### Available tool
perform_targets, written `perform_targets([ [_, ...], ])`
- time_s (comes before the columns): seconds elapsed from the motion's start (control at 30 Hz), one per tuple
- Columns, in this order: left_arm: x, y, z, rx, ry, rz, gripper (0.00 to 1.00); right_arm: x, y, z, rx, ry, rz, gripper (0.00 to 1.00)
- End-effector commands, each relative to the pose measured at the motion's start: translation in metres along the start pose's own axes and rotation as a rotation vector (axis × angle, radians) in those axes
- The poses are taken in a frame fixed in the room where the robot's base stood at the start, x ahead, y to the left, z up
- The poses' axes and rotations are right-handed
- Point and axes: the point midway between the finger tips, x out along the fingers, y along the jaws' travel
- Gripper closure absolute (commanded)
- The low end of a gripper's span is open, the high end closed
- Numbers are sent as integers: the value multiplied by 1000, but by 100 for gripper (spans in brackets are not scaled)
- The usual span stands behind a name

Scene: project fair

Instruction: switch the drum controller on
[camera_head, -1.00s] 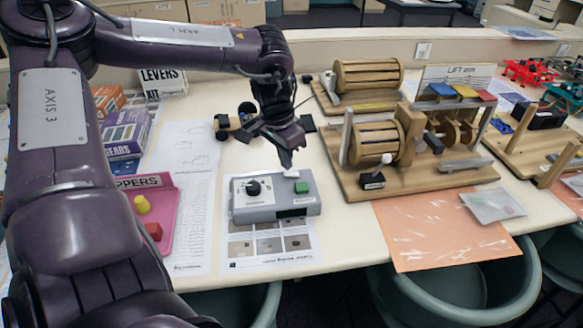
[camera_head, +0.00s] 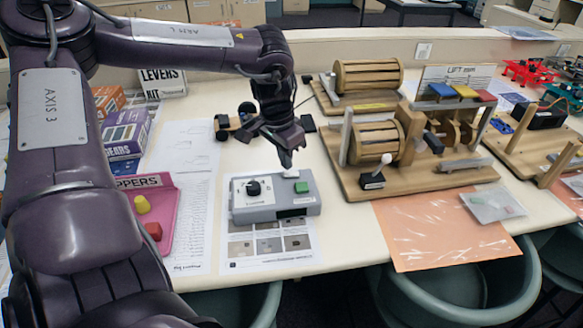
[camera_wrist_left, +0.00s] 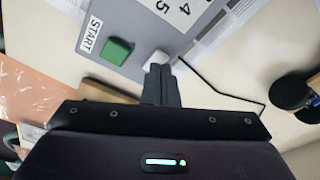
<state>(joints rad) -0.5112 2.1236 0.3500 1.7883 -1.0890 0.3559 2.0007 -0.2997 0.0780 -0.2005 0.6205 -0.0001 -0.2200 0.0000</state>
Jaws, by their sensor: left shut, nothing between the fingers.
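The drum controller is a grey box (camera_head: 262,213) on the table, with a black dial knob (camera_head: 253,188) on a white numbered plate, a green START button (camera_head: 302,187) and a small dark window on its front. A small white switch (camera_head: 291,173) is at its far edge, behind the green button. My left gripper (camera_head: 286,163) is shut and empty, pointing down at the white switch. In the left wrist view, the shut fingers (camera_wrist_left: 160,72) end right at the white switch (camera_wrist_left: 158,58), beside the green button (camera_wrist_left: 118,50); I cannot tell whether they touch. My right gripper is out of view.
A wooden drum machine (camera_head: 445,185) with a white-knobbed lever (camera_head: 386,159) stands to the right. A pink tray (camera_head: 160,180) with yellow and red pieces is to the left. A small wheeled thing (camera_head: 236,122) sits behind the controller. Printed sheets lie around it.

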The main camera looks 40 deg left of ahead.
Motion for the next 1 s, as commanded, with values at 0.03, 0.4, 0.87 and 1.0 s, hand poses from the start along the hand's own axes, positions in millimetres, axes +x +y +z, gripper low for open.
perform_targets([
  [0.03, 0, 0, 0, 0, 0, 0, 100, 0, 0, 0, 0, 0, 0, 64],
  [0.4, 0, 0, 0, 0, 0, 0, 100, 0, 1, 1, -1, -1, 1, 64],
  [0.87, 6, 0, 1, 0, 0, 0, 100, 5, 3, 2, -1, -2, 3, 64],
  [1.0, 8, 0, 1, 0, 0, 0, 100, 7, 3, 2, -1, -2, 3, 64],
])
